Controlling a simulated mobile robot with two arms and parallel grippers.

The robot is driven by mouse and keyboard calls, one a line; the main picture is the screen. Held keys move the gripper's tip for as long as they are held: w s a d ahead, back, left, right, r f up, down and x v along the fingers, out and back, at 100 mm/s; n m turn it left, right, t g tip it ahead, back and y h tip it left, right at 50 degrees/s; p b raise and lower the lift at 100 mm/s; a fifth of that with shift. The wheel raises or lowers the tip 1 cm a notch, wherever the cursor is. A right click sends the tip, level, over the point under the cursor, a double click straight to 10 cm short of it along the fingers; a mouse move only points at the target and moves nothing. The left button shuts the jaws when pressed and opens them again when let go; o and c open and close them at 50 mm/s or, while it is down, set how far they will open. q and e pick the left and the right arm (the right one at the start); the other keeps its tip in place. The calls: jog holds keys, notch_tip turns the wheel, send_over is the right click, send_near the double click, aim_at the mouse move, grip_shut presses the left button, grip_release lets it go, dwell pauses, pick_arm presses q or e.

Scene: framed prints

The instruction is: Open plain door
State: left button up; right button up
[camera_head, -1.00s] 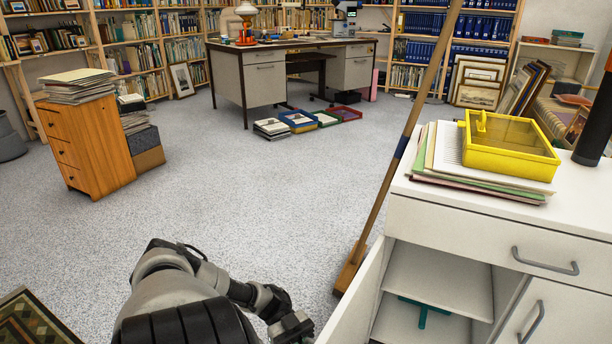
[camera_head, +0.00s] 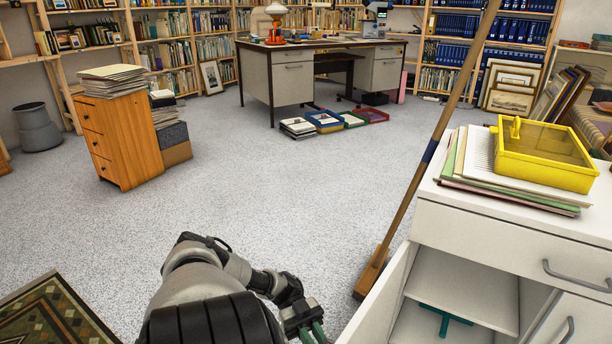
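The white cabinet (camera_head: 487,215) stands at the right. Its plain white door (camera_head: 378,302) is swung open at the cabinet's left side and runs out of the bottom edge of the view. Inside are a shelf (camera_head: 465,288) and a teal object (camera_head: 445,318). My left arm comes in from the bottom, and my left gripper (camera_head: 312,333) is just left of the door. Its teal fingers are cut off by the bottom edge, so their opening and any touch with the door cannot be told. My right gripper is not in view.
A broom (camera_head: 372,274) leans against the cabinet near the door. A yellow tray (camera_head: 545,158) and folders lie on the cabinet top. A wooden drawer unit (camera_head: 122,140) stands at the left and a desk (camera_head: 290,80) at the back. The middle floor is clear; a rug (camera_head: 50,318) lies lower left.

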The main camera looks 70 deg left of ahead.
pick_arm(q)
jog(key=a+b, duration=0.1)
jog(key=a, duration=0.5)
jog(key=shift+s+a, duration=0.25)
dwell(0.3)
